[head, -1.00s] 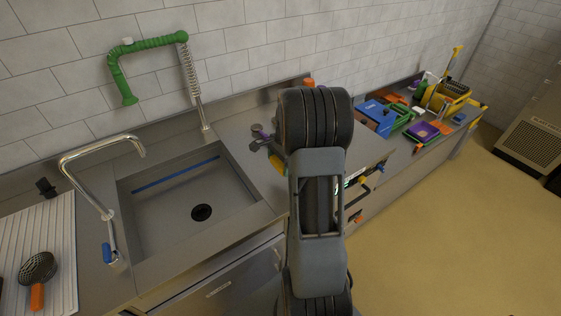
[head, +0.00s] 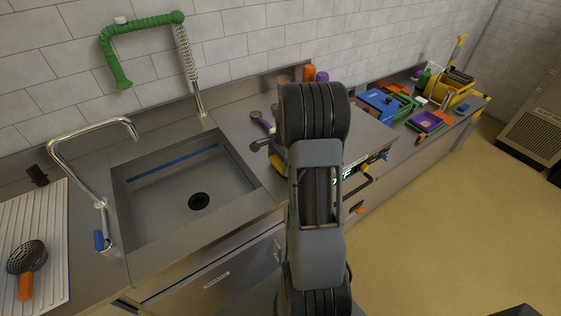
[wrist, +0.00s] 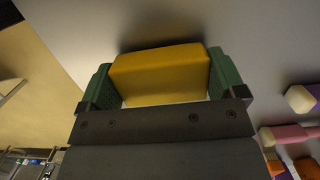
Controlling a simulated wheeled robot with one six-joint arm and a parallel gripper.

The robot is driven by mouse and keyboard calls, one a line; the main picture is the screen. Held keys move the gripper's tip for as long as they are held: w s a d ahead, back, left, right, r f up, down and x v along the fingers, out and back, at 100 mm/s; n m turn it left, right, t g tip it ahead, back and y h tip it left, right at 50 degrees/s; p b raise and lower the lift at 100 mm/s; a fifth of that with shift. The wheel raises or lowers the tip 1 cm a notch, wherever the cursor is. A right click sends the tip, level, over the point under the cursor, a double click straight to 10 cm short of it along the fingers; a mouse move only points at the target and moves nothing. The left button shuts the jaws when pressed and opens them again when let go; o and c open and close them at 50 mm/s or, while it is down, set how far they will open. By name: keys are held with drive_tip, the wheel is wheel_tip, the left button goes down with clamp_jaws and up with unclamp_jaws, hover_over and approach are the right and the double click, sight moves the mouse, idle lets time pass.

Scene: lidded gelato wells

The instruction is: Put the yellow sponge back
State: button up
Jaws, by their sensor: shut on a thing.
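The yellow sponge (wrist: 160,88) is a smooth block in the middle of the wrist view. My gripper (wrist: 161,70) is shut on it, with one green finger pressed to its left end and one to its right end. Behind the sponge is a plain grey surface; I cannot tell whether the sponge touches it. In the head view my own arm hides most of the gripper and the counter just behind it. No place marked for the sponge can be made out.
A sink (head: 210,230) with a tap stands left of my arm. Purple (head: 265,124) and orange (head: 308,73) items are close to the arm. A blue box (head: 382,104), purple tray (head: 425,122) and yellow bucket (head: 447,91) crowd the right-hand counter. Pink handle (wrist: 290,134) lies right in the wrist view.

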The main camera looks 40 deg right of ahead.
drive_tip(key=shift+f+b, duration=0.3)
drive_tip(key=shift+f, duration=0.2)
idle(0.3)
drive_tip(key=o, duration=0.8)
drive_tip(key=shift+o, duration=0.2)
drive_tip(key=shift+r, duration=0.15)
drive_tip(key=shift+d+r+p, duration=0.2)
drive_tip(key=shift+r+p, duration=0.85)
drive_tip(key=shift+r, duration=0.25)
drive_tip(key=shift+d+r+p, duration=0.2)
drive_tip(key=shift+r+p, duration=0.8)
drive_tip(key=shift+r, duration=0.3)
drive_tip(key=shift+d+r+p, duration=0.2)
drive_tip(key=shift+r+p, duration=0.85)
drive_tip(key=shift+r, duration=0.25)
